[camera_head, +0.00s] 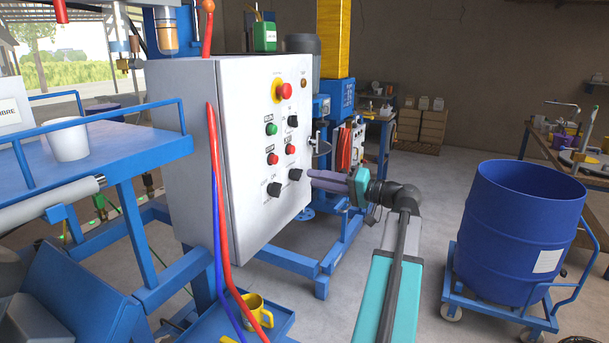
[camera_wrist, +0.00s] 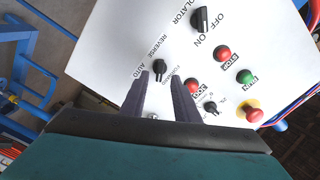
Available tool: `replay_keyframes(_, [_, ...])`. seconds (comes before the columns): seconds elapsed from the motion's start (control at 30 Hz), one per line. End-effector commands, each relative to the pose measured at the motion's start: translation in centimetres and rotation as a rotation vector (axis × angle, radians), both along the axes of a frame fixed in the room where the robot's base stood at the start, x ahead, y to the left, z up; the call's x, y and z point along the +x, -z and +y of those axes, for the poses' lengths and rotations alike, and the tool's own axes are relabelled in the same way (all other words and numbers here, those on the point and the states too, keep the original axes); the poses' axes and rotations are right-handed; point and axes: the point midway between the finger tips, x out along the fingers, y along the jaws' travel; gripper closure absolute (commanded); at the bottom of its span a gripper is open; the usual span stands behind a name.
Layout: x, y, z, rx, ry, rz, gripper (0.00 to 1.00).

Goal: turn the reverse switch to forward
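The reverse switch (camera_wrist: 159,69) is a small black knob on the white panel, with the words REVERSE, AUTO and FORWARD around it. In the wrist view its grip runs roughly up and down the picture; which label it points at is hard to tell. In the head view it is the lower right black knob (camera_head: 295,174). My gripper (camera_wrist: 159,80) faces the panel, open, with one dark finger on each side of the knob in the picture. Gaps show between knob and fingers; depth is unclear. In the head view my gripper (camera_head: 311,177) is close to the knob.
The isolator knob (camera_wrist: 203,20) sits beside the switch. Stop (camera_wrist: 222,53), jog (camera_wrist: 193,87) and run (camera_wrist: 244,77) buttons, another black knob (camera_wrist: 211,107) and an emergency stop (camera_wrist: 254,115) share the panel. A blue drum (camera_head: 520,225) stands on a trolley at right.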

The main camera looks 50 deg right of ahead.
Motion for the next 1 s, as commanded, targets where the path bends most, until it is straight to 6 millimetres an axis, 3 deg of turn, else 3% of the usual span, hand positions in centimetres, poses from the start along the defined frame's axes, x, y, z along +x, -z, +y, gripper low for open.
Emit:
replay_keyframes(0.33, [4.0, -0.1, 1.0, 0.0, -0.002, 0.0, 0.72])
replay_keyframes(0.8, [4.8, 0.0, 1.2, 0.0, 0.0, 0.0, 0.72])
replay_keyframes(0.97, [4.8, 0.0, 1.2, 0.0, 0.0, 0.0, 0.99])
replay_keyframes(1.0, [4.8, 0.0, 1.2, 0.0, 0.0, 0.0, 1.0])
